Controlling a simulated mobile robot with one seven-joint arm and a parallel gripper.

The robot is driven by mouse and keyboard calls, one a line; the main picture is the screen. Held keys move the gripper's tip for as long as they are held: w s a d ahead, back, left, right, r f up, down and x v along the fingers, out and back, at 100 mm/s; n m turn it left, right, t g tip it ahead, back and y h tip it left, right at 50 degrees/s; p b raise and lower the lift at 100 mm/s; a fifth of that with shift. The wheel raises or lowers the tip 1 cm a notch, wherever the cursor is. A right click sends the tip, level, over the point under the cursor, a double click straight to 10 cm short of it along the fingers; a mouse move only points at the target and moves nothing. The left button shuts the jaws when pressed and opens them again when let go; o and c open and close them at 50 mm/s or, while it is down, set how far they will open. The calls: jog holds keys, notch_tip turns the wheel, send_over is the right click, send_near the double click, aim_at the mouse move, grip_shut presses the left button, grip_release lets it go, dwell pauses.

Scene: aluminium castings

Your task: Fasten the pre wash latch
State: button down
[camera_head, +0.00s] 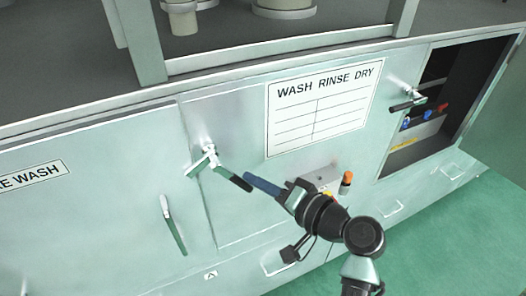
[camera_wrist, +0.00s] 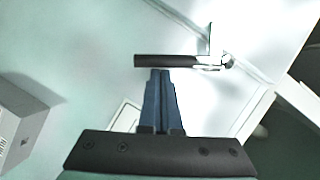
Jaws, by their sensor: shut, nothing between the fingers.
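A latch (camera_head: 207,160) with a metal pivot and a dark grip is mounted at the left edge of the middle panel; its lever slants down to the right. The wrist view shows its dark grip (camera_wrist: 165,61) lying level. My gripper (camera_head: 247,178) has its blue fingers shut and empty, their tips beside the grip's end; the wrist view shows the tips (camera_wrist: 160,72) just below the grip. I cannot tell whether they touch. A second lever (camera_head: 173,225) hangs on the left panel, near the partly cut-off "RE WASH" label (camera_head: 32,176). Which lever the task means is not marked.
A "WASH RINSE DRY" chart (camera_head: 320,107) is fixed on the middle panel above my arm. A control box with an orange knob (camera_head: 346,179) is close behind my gripper. Another latch (camera_head: 408,99) is beside an open compartment (camera_head: 450,85) at right. Green floor is clear in front.

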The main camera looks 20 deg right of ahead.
jog(key=shift+a+f+m+t+y+b, duration=0.3)
jog(key=shift+a+f+m+b, duration=0.15)
jog(key=shift+a+m, duration=0.3)
jog(key=shift+a+f+m+t+y+b, duration=0.35)
jog(key=shift+a+m+b, duration=0.2)
jog(key=shift+m, duration=0.35)
jog(key=shift+a+f+m+t+y+b, duration=0.2)
jog(key=shift+a+f+m+b, duration=0.25)
jog(key=shift+a+m, duration=0.3)
jog(key=shift+d, duration=0.1)
jog(key=shift+f, duration=0.1)
